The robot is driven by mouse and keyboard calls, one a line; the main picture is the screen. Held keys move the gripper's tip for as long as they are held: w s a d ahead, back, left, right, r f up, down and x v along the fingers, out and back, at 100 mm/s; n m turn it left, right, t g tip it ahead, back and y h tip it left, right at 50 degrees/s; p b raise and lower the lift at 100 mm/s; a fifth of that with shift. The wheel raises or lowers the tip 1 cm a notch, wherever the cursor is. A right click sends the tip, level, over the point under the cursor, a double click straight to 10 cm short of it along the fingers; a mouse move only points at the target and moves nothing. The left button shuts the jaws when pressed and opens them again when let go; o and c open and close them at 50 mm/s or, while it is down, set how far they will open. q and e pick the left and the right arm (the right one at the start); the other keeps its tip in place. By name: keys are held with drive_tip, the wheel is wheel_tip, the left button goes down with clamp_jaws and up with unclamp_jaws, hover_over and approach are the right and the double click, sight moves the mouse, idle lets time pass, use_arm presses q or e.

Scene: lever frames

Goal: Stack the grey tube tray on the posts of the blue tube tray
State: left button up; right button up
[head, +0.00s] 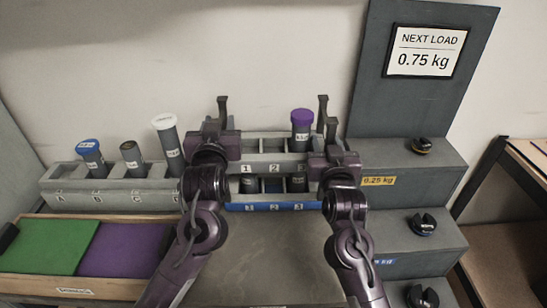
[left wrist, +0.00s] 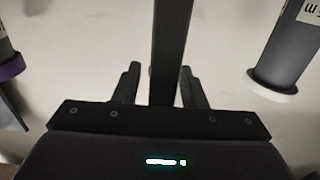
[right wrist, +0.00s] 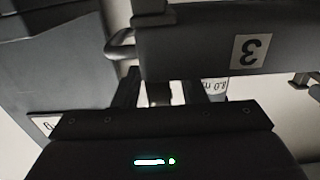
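The grey tube tray (head: 274,168), labelled 1, 2 and 3, is above the blue tube tray (head: 274,207). A purple-capped tube (head: 301,125) stands in its slot 3. The gap between the trays is hard to judge, and I cannot tell whether the posts touch. My left gripper (head: 212,146) is at the grey tray's left end; its fingers (left wrist: 160,88) flank a dark upright bar (left wrist: 172,45). My right gripper (head: 334,160) is at the right end, fingers (right wrist: 160,93) close around a part beside label 3 (right wrist: 250,50). The grips themselves are partly hidden.
A grey rack (head: 60,192) with several tubes stands at the left. Green (head: 50,246) and purple (head: 122,249) pads lie in a wooden tray in front. A stepped grey stand (head: 400,155) with weights and a "0.75 kg" sign (head: 426,52) is close on the right.

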use_arm(q)
drive_tip(key=s, duration=1.2)
drive_tip(key=shift+d, duration=0.25)
use_arm(e)
drive_tip(key=s, duration=1.2)
drive_tip(key=shift+d, duration=0.25)
